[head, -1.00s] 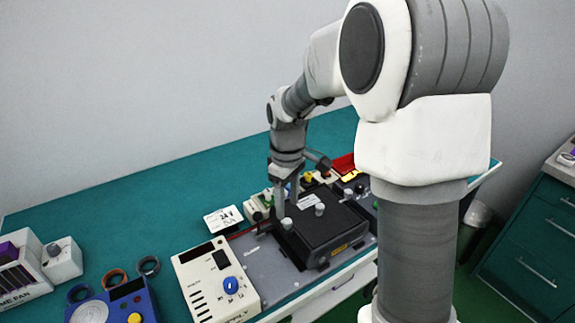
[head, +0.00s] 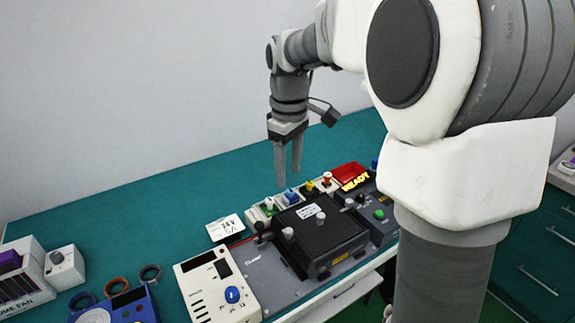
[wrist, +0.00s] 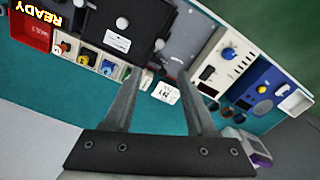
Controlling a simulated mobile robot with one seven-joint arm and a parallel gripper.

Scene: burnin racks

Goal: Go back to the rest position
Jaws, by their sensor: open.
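My gripper (head: 288,164) is open and empty in the head view. It hangs pointing down, raised above the teal bench, behind the black box with knobs (head: 322,238). In the wrist view my gripper (wrist: 171,90) shows two spread fingers with nothing between them. The black box (wrist: 112,22) lies beyond the fingertips, at the top of that view.
A cream power unit (head: 216,283) with a blue knob stands left of the black box. A row of coloured connectors (head: 291,197) and a red tray (head: 348,172) with a lit READY sign (head: 355,182) lie behind it. The bench's back area (head: 150,210) is clear.

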